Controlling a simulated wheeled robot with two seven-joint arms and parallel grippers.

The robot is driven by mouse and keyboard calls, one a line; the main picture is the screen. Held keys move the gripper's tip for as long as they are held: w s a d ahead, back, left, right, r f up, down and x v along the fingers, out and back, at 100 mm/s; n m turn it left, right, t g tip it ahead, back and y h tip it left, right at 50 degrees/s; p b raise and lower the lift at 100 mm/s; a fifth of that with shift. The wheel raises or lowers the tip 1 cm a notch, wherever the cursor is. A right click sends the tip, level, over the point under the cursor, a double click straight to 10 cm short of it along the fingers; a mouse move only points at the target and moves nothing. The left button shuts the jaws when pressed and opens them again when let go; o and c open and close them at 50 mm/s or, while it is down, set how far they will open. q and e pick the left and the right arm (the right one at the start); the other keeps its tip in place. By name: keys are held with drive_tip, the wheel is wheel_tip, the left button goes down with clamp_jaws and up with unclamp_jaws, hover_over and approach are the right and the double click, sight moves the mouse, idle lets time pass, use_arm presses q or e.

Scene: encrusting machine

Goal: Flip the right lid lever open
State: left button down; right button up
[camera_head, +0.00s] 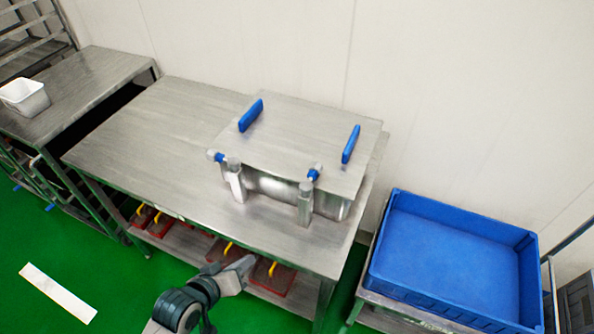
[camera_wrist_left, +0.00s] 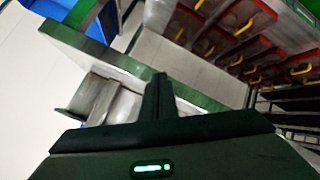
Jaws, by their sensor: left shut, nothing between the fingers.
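The metal machine (camera_head: 290,140) stands on the steel table with its flat lid down. Two blue handles, left (camera_head: 251,115) and right (camera_head: 351,144), stand on the lid. At the front are two upright clamp posts. The right lid lever (camera_head: 313,174) has a blue part at the top of the right post (camera_head: 305,203). The left lever (camera_head: 218,157) sits at the left post. My left gripper (camera_head: 243,266) is shut and empty at the table's front edge, in front of the machine and apart from the levers. Its closed fingers show in the left wrist view (camera_wrist_left: 160,95).
The steel table (camera_head: 150,125) has clear room left of the machine. Red trays with yellow handles (camera_head: 273,275) lie on the shelf below. A blue crate (camera_head: 450,255) stands at the right. A white container (camera_head: 25,97) is on the left table.

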sight(297, 176)
use_arm(q)
drive_tip(key=w+r+n, duration=0.1)
drive_tip(key=r, duration=0.1)
drive_tip(key=w+d+r+t+h, duration=0.1)
drive_tip(key=w+r, duration=0.1)
drive_tip(key=r, duration=0.1)
drive_tip(key=w+d+r+n+t+h, duration=0.1)
drive_tip(key=w+r, duration=0.1)
drive_tip(key=r, duration=0.1)
drive_tip(key=shift+w+n, duration=0.1)
drive_tip(key=shift+n, duration=0.2)
drive_tip(key=w+r+n+t+h, duration=0.2)
drive_tip(key=w+r+n+h, duration=0.1)
drive_tip(key=r, duration=0.6)
drive_tip(key=shift+w+d+n+t+p, duration=0.35)
drive_tip(key=shift+w+d+n+t, duration=0.1)
drive_tip(key=shift+w, duration=0.1)
use_arm(e)
drive_tip(key=shift+s+d+r+g, duration=0.15)
drive_tip(key=shift+s+d, duration=0.05)
drive_tip(key=shift+s, duration=0.2)
drive_tip(key=shift+s+d+r+g, duration=0.1)
drive_tip(key=shift+s+d+g, duration=0.05)
drive_tip(key=shift+s, duration=0.25)
use_arm(q)
drive_tip(key=shift+r, duration=0.1)
